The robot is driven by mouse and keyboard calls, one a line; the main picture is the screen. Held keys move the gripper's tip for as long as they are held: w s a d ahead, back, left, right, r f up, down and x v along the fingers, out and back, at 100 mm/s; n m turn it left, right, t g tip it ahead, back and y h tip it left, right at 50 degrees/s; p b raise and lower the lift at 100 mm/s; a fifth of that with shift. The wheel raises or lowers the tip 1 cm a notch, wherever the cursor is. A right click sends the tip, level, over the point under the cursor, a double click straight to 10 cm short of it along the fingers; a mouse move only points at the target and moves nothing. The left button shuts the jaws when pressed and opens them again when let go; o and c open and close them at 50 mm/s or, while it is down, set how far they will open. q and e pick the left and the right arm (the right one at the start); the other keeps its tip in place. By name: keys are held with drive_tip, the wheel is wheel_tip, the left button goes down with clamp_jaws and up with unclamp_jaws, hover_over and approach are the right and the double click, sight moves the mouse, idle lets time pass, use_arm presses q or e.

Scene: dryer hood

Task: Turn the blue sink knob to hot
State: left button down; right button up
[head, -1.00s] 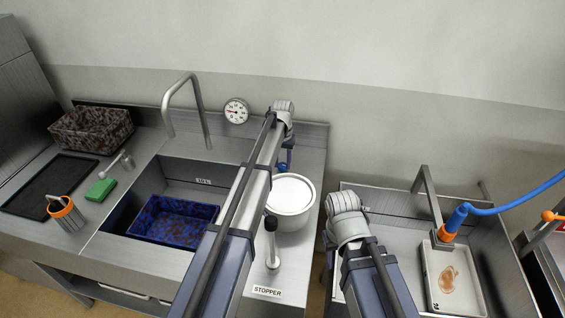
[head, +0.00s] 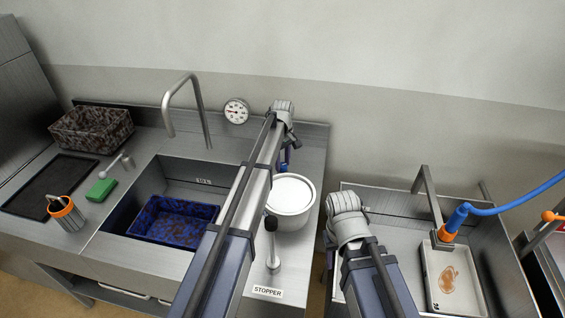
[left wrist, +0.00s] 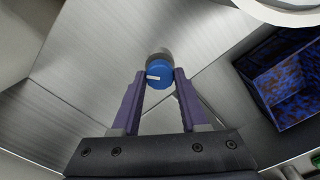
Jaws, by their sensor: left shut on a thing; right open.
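The blue sink knob (left wrist: 159,76) has a white mark and sits on a grey metal stem. In the left wrist view the mark points to the left. My left gripper (left wrist: 158,80) is shut on the knob, one purple finger on each side of it. In the head view the knob (head: 283,167) shows only partly beside my left arm, and the left gripper (head: 289,154) is mostly hidden by its wrist. My right gripper (head: 329,262) is mostly hidden behind my right arm, low over the gap between the counters; it is open and apart from the knob.
A white round pot (head: 291,196) stands right of my left arm, close to the knob. A stopper lever (head: 272,245) rises in front of it. The sink basin (head: 190,172) holds a blue speckled tub (head: 172,221). A dial gauge (head: 236,111) is at the wall behind the faucet (head: 205,115).

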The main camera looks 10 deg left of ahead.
sight(282, 165)
use_arm(q)
drive_tip(key=n, duration=0.5)
drive_tip(key=shift+n, duration=0.3)
drive_tip(key=n, duration=0.4)
drive_tip(key=shift+n, duration=0.4)
drive_tip(key=shift+c, duration=2.2)
unclamp_jaws()
drive_tip(key=shift+r, duration=0.1)
wheel_tip(282, 165, up, 8)
drive_tip(key=p, duration=0.8)
drive_tip(key=shift+f, duration=0.2)
